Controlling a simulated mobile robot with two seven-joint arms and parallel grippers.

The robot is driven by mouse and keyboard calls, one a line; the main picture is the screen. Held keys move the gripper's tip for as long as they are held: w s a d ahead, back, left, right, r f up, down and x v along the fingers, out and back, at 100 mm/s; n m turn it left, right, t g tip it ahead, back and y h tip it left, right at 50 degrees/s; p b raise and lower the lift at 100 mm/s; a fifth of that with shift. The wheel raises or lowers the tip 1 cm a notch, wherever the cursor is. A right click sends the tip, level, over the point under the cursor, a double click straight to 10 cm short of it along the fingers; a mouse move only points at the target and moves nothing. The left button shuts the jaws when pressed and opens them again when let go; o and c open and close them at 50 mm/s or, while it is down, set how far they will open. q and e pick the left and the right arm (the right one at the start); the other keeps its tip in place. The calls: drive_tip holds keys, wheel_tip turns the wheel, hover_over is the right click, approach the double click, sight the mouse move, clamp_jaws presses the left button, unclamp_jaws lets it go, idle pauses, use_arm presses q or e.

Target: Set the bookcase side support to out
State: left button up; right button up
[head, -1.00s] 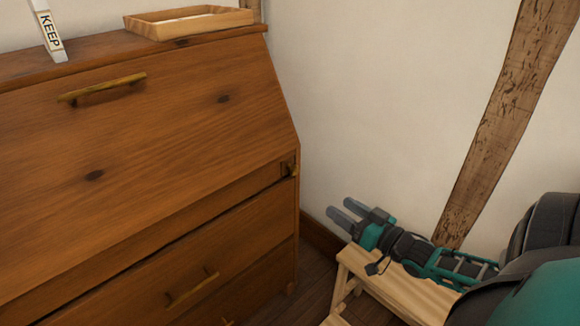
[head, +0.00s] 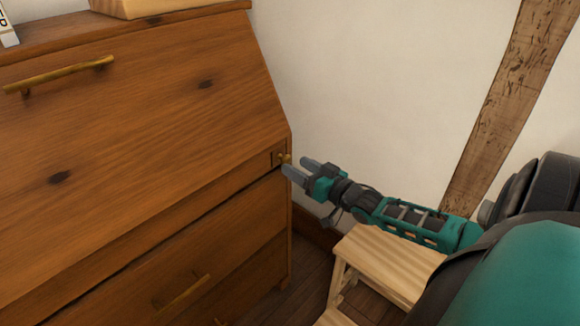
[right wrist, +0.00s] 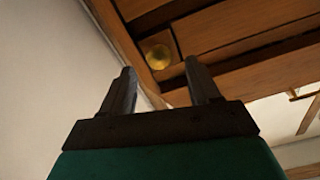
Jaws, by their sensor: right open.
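The wooden bookcase desk (head: 150,150) fills the left of the head view, with its slanted front closed. Its side support (head: 276,158) is a small block at the front's lower right corner, seeming flush with the frame, with a brass knob (head: 285,158). In the right wrist view the knob (right wrist: 158,56) shows just beyond and between the fingertips. My right gripper (head: 295,167) is open and empty, its fingertips close to the knob; I cannot tell whether they touch it. My left gripper is not in view.
A light wooden stool (head: 385,262) stands below my right arm. The white wall (head: 380,80) with a timber post (head: 495,110) lies behind. A drawer with a brass handle (head: 182,291) is below the support. A wooden tray (head: 150,8) sits on top.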

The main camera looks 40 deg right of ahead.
sight(288, 161)
drive_tip(key=shift+w+a+b, duration=0.15)
drive_tip(key=shift+w+b, duration=0.35)
drive_tip(key=shift+w, duration=1.4)
clamp_jaws()
